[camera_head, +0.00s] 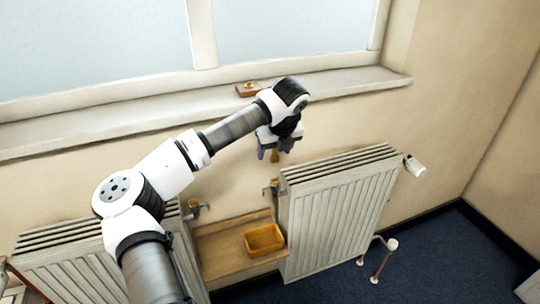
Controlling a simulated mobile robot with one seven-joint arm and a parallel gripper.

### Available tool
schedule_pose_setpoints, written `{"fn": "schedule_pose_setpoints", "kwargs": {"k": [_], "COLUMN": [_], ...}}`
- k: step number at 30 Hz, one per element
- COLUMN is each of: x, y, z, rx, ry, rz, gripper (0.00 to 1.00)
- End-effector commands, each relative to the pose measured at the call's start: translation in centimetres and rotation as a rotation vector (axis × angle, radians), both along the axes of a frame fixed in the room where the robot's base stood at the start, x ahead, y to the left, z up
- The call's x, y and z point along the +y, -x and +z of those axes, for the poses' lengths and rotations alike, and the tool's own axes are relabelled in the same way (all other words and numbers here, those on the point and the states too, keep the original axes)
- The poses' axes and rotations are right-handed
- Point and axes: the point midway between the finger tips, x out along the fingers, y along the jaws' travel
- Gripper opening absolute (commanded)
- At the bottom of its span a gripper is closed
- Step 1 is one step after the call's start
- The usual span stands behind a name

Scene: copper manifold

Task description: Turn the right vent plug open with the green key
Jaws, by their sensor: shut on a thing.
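My gripper (275,149) points down in front of the wall, above the upper left corner of the right radiator (341,215). It is shut on a small brass-coloured piece (275,156) that shows between and below the fingers. No green shows on it, so I cannot tell if it is the green key. The right vent plug (273,187) is a small brass-coloured fitting at the right radiator's upper left edge. It lies just below the held piece, with a visible gap between them. Its turn position is too small to read. A similar fitting (194,206) sits at the left radiator's upper right.
The left radiator (85,268) is partly behind my arm. A yellow tray (264,240) rests on a wooden shelf (214,262) between the radiators. A small wooden block with a brass-coloured top (247,89) lies on the windowsill (345,84). A white valve head (414,166) sticks out at right.

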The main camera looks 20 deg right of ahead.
Motion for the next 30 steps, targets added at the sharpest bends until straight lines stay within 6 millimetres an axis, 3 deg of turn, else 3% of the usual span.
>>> {"fn": "schedule_pose_setpoints", "kwargs": {"k": [18, 30], "x": [0.0, 0.0], "y": [0.0, 0.0], "z": [-4.4, -5.0], "rx": [0.001, 0.000], "ry": [0.000, 0.000], "rz": [-0.002, -0.003], "gripper": [0.42, 0.42]}}
